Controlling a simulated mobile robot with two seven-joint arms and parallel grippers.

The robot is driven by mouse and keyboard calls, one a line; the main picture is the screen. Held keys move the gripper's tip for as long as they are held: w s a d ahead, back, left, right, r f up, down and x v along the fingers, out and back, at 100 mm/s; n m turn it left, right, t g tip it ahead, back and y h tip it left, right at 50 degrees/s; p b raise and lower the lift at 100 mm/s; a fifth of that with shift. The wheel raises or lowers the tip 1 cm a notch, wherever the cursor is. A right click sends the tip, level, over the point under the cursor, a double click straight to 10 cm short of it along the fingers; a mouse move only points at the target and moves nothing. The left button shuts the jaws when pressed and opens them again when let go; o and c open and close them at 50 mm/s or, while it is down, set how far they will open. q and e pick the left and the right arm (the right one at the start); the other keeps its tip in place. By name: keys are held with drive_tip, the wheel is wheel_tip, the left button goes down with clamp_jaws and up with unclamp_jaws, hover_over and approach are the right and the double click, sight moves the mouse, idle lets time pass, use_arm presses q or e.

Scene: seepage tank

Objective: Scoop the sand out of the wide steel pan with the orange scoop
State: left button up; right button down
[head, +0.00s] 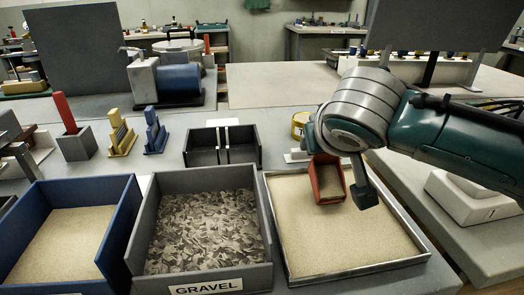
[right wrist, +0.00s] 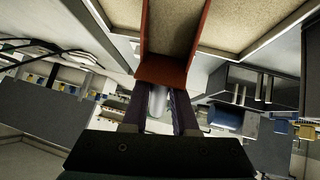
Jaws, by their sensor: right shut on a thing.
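The wide steel pan (head: 415,238) stands at the front right of the table, with a broad layer of pale sand (head: 345,238) in it. My right gripper (right wrist: 158,100) is shut on the orange scoop (right wrist: 162,72) at its near end. In the head view the orange scoop (head: 318,182) hangs over the back part of the pan, partly behind my right wrist. A sand-coloured area shows inside the scoop; how much it holds I cannot tell. Whether the scoop touches the sand is unclear. My left gripper is not in view.
A grey gravel bin (head: 200,272) stands left of the pan, then a blue sand bin (head: 115,205). Black open boxes (head: 222,147) sit behind them. A yellow tin (head: 299,123) stands behind the pan, and a white block (head: 470,200) lies to its right.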

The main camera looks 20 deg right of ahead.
sight(328, 162)
drive_tip(key=shift+f, duration=0.15)
drive_tip(key=shift+s+p, duration=0.25)
drive_tip(key=shift+p, duration=0.3)
idle(0.7)
drive_tip(key=shift+s+a+p, duration=0.1)
drive_tip(key=shift+s+p, duration=0.1)
drive_tip(key=shift+p, duration=0.15)
idle(0.6)
drive_tip(key=shift+s+p, duration=0.15)
drive_tip(key=shift+p, duration=0.2)
idle(0.6)
drive_tip(key=shift+s+a+p, duration=0.1)
drive_tip(key=shift+s+p, duration=0.2)
drive_tip(key=shift+p, duration=0.1)
idle(0.6)
drive_tip(key=shift+s, duration=0.15)
idle(0.5)
drive_tip(key=shift+s+a+p, duration=0.15)
drive_tip(key=shift+s+p, duration=0.15)
drive_tip(key=shift+p, duration=0.45)
idle(0.5)
drive_tip(key=shift+s, duration=0.1)
drive_tip(key=shift+s+p, duration=0.3)
drive_tip(key=shift+p, duration=0.25)
idle(1.1)
